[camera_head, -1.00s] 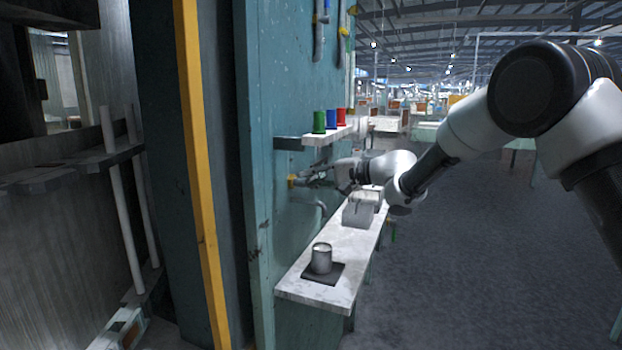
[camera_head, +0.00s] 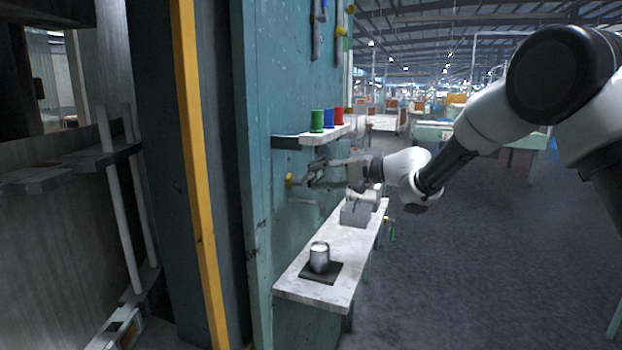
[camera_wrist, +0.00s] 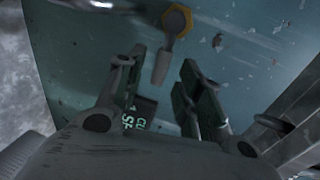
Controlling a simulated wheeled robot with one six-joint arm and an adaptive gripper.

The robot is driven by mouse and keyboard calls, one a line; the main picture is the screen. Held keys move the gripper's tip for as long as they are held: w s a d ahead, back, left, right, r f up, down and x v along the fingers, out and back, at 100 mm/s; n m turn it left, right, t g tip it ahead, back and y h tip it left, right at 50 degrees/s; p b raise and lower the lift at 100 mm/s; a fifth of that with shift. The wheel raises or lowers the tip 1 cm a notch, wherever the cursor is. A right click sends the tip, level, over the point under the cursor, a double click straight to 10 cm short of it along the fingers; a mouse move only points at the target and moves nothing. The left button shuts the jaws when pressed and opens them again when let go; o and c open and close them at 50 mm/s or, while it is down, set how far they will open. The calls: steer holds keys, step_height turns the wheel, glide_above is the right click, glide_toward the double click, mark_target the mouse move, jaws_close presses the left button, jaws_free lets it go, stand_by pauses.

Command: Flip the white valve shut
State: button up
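The valve shows in the wrist view as a yellow hex nut with a pale grey-white lever (camera_wrist: 162,65) hanging from it on the teal panel. In the head view its yellow fitting (camera_head: 289,180) sits on the panel below the small shelf. My gripper (camera_wrist: 162,60) is open, with one finger on each side of the lever's lower end. I cannot tell whether either finger touches it. In the head view my gripper (camera_head: 312,176) is just right of the fitting. A dark label (camera_wrist: 137,116) with pale, partly hidden letters shows between the fingers.
A small shelf (camera_head: 291,142) above holds green (camera_head: 317,121), blue (camera_head: 329,119) and red (camera_head: 339,117) cups. The bench (camera_head: 325,293) below carries a grey-white mug (camera_head: 319,257) on a dark mat and a grey block (camera_head: 355,213). Open floor lies to the right.

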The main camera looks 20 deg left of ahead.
steer(key=v, duration=0.8)
